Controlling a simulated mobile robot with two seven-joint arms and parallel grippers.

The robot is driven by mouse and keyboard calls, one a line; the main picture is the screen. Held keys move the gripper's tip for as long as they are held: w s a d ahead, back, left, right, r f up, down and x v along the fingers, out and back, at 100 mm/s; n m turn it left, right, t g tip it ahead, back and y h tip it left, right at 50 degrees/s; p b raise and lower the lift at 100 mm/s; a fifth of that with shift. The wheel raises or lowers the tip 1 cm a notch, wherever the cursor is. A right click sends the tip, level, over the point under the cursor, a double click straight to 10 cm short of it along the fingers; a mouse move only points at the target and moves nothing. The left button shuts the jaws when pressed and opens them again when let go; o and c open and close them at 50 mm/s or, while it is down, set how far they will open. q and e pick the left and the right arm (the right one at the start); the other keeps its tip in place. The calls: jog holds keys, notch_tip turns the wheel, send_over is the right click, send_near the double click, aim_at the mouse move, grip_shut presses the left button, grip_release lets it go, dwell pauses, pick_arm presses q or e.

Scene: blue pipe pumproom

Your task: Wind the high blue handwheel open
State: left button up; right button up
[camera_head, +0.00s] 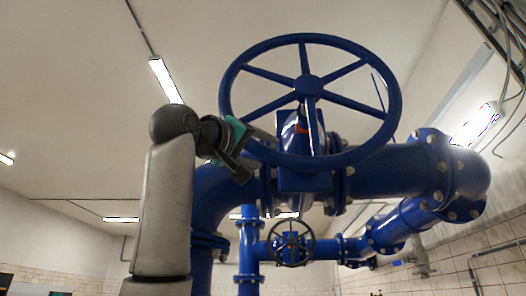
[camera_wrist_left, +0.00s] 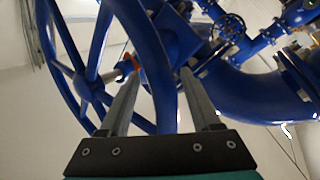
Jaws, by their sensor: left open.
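The high blue handwheel (camera_head: 305,39) is large, with several spokes and a central hub, and stands on a blue valve body in the middle of the head view. My left gripper (camera_head: 252,152) is at the lower left part of its rim. In the left wrist view the open fingers (camera_wrist_left: 158,82) stand on either side of the blue rim (camera_wrist_left: 150,48), which passes between them. A gap shows beside the rim, and I cannot tell whether a finger touches it. My right gripper is in neither view.
A thick blue flanged pipe (camera_head: 395,172) runs right behind the wheel's lower part. A smaller dark handwheel (camera_head: 290,243) sits lower and farther back. Tiled walls (camera_head: 500,240) stand to the right. Open air lies above the wheel.

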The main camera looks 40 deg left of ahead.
pick_arm(q)
jog(key=shift+w+r, duration=0.15)
jog(key=shift+w, duration=0.4)
grip_shut()
dwell(1.1)
